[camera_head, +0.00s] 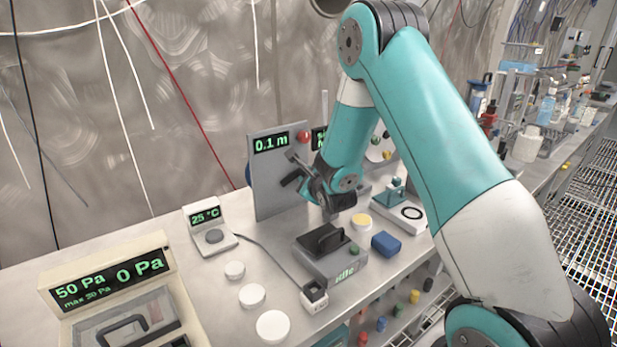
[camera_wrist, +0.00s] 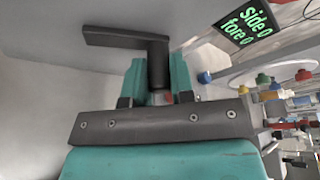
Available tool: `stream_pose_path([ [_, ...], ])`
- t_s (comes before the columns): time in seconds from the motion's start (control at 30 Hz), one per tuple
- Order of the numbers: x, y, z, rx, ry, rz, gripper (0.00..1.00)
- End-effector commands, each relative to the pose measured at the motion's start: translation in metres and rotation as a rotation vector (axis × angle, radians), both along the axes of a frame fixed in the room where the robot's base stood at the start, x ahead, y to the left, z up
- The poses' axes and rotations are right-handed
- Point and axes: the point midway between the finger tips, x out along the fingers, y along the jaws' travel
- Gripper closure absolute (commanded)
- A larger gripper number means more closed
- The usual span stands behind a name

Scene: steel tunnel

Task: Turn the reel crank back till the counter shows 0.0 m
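The reel's upright grey panel (camera_head: 262,185) stands on the bench against the wall. Its counter (camera_head: 270,144) reads 0.1 m in green. The dark crank (camera_head: 297,163) sticks out from the panel's right side, partly hidden by my gripper (camera_head: 312,186). In the wrist view the crank (camera_wrist: 125,38) is an L-shaped dark bar, its arm reaching left and its grip coming down between the teal fingers of my gripper (camera_wrist: 158,78). The fingers lie close on both sides of the grip, with no clear gap, so my gripper looks shut on it. The reel itself is mostly hidden.
A display marked "side" and "fore" (camera_wrist: 247,22) is right of the crank. A dark-handled box (camera_head: 330,255), blue block (camera_head: 386,244) and 25 °C unit (camera_head: 208,227) stand nearby. White discs (camera_head: 252,295) and a pressure box (camera_head: 115,290) are front left.

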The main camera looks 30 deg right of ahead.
Motion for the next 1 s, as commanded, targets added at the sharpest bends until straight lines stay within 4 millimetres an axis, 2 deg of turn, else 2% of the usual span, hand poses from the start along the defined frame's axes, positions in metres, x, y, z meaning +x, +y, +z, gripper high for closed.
stream_pose_path([
  [0.27, 0.0, 0.001, -0.002, -0.027, -0.002, 0.002, 1.0],
  [0.47, 0.0, 0.004, -0.002, -0.116, -0.009, 0.003, 1.0],
  [1.0, -0.001, 0.021, 0.013, -0.59, -0.027, 0.0, 1.0],
])
